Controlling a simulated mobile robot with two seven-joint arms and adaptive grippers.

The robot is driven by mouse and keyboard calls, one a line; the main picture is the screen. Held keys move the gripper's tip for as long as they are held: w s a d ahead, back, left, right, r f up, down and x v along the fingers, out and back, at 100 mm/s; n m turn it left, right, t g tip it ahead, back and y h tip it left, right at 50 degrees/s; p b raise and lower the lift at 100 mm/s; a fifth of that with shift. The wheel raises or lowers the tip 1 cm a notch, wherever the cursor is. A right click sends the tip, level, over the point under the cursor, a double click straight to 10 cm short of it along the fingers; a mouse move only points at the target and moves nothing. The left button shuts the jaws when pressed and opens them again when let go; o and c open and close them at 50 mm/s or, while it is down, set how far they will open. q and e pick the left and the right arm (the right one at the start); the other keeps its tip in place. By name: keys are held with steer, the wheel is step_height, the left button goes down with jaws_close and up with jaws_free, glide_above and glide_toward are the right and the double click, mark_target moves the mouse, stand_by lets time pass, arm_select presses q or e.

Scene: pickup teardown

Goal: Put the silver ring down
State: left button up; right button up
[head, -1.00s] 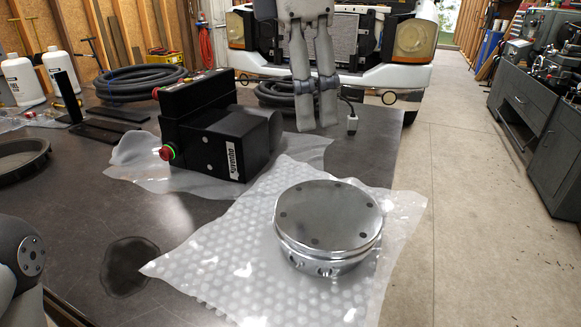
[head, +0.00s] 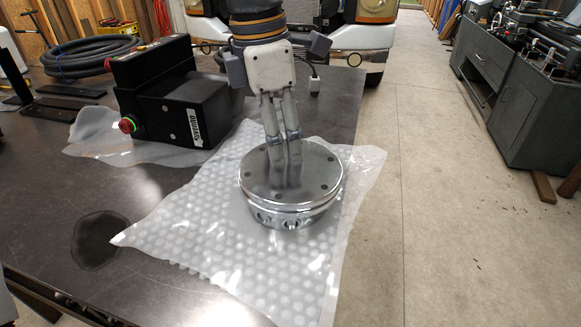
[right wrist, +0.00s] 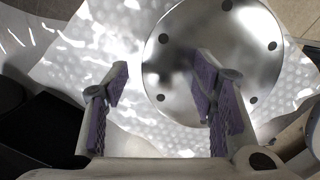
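The silver ring (head: 290,184) appears as a thick, round, shiny metal piece with a flat top and several dark bolt holes. It lies flat on the bubble wrap (head: 200,235) on the dark table. My right gripper (head: 286,163) points down over its top from behind. In the right wrist view my right gripper (right wrist: 165,85) has its fingers apart with nothing held between them. One finger is over the bubble wrap and the other overlaps the silver ring (right wrist: 245,60). I cannot tell whether the fingertips touch it. My left gripper is out of view.
A black box with a red button (head: 172,110) stands left of and behind the bubble wrap. A coiled black hose (head: 90,58) lies farther back. The table's right edge is close beside the bubble wrap.

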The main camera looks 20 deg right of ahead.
jaws_close()
